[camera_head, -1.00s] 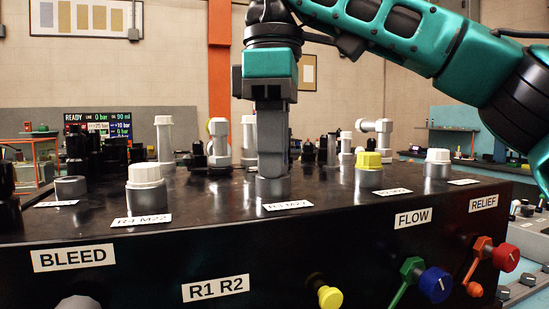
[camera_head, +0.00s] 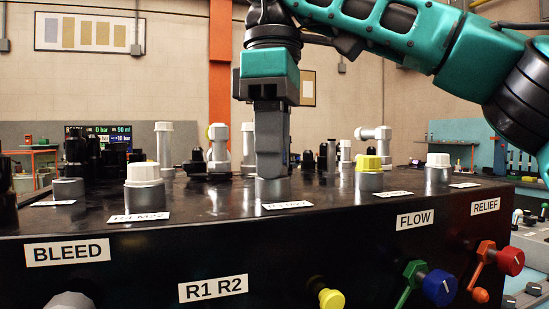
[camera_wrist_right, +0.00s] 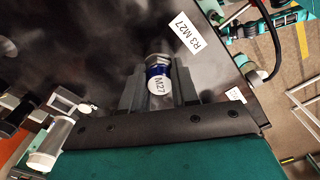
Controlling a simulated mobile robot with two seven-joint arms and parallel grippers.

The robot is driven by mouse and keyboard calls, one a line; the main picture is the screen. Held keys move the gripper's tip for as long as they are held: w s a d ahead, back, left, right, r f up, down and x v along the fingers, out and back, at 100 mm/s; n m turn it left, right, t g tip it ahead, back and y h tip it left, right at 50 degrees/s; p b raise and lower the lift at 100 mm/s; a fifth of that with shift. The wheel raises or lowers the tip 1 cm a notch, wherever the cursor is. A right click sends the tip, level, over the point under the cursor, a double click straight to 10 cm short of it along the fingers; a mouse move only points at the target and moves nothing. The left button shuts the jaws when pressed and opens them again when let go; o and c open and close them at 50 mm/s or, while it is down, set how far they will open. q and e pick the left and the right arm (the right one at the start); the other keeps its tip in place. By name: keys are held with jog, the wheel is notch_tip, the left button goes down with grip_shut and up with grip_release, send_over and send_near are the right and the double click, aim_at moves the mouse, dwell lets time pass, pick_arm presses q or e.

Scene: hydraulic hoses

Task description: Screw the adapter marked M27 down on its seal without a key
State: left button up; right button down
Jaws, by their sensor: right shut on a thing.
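The adapter marked M27 (camera_wrist_right: 158,83) has a white top and a blue band, and shows between the fingers in the right wrist view. My right gripper (camera_wrist_right: 160,85) is shut on it. In the head view my right gripper (camera_head: 271,175) points straight down at a grey port (camera_head: 272,189) behind the R3 M27 label (camera_head: 287,205); its fingers hide the adapter there. The label also shows in the right wrist view (camera_wrist_right: 184,36). The seal is hidden, and I cannot tell how far down the adapter sits. My left gripper is not in view.
On the dark block (camera_head: 330,240), a white-capped port (camera_head: 144,186) stands left and a yellow-capped port (camera_head: 369,174) and another white-capped one (camera_head: 438,170) stand right. Tall white fittings (camera_head: 219,148) stand behind. Coloured knobs, such as the blue one (camera_head: 440,287), project from the front.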

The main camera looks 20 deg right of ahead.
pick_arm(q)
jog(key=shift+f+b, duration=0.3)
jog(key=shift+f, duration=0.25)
pick_arm(e)
jog(key=shift+a+f, duration=0.15)
jog(key=shift+f, duration=0.35)
jog(key=shift+r, duration=0.1)
jog(key=c, duration=0.8)
grip_release()
jog(key=shift+w, duration=0.1)
jog(key=shift+r+p, duration=0.55)
jog(key=shift+r, duration=0.1)
pick_arm(q)
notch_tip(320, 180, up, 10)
jog(key=p, duration=0.8)
jog(key=shift+p, duration=0.4)
pick_arm(e)
jog(key=shift+m, duration=0.3)
jog(key=r, duration=1.2)
jog(key=shift+d+r, duration=0.2)
jog(key=shift+d, duration=0.1)
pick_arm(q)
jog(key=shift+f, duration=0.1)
pick_arm(e)
jog(key=shift+o, duration=0.2)
